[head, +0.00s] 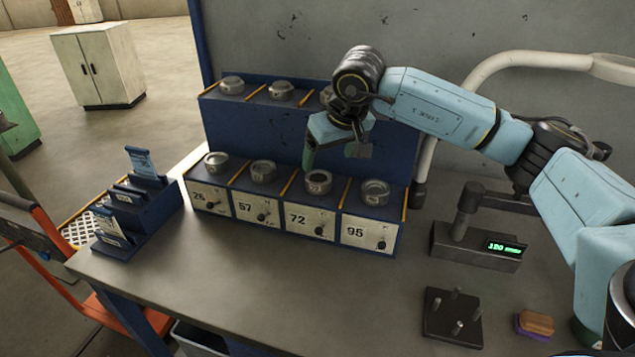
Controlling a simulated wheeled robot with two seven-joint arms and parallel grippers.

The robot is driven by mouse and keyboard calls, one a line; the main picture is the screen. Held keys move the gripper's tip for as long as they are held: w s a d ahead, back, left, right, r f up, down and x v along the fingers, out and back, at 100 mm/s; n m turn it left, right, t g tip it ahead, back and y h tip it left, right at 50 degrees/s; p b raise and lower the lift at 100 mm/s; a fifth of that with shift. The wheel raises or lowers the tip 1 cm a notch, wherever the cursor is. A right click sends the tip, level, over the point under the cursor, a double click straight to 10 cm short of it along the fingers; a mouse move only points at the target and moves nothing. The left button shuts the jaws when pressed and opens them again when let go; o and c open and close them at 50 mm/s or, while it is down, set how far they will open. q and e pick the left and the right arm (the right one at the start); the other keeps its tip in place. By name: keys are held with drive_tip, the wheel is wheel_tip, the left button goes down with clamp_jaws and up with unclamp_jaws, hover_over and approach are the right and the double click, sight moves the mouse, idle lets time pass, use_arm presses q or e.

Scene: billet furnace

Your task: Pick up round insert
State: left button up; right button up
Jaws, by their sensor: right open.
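Several round metal inserts stand in a blue two-tier rack (270,221). On the lower tier, one insert (217,162) is above label 26, one (263,171) above 57, one (318,181) above 72 and one (375,192) above 95. On the upper tier, two inserts (232,86) (281,91) show clearly and a third is partly hidden by my right gripper. My right gripper (332,160) is open and empty, pointing down just above and behind the insert over 72. My left gripper is not in view.
A digital display unit (476,246) stands right of the rack. A dark pegged plate (454,317) and a brown-purple block (534,323) lie at the front right. A blue card holder (140,213) sits at the left edge. The table front is clear.

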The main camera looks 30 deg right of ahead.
sight(320, 180)
drive_tip(key=x, duration=0.4)
drive_tip(key=shift+w+f, duration=0.1)
drive_tip(key=shift+f, duration=0.15)
drive_tip(key=x, duration=0.5)
drive_tip(key=shift+w, duration=0.3)
drive_tip(key=shift+d, duration=0.1)
drive_tip(key=c, duration=1.4)
drive_tip(key=shift+r, duration=0.15)
drive_tip(key=shift+c, duration=0.7)
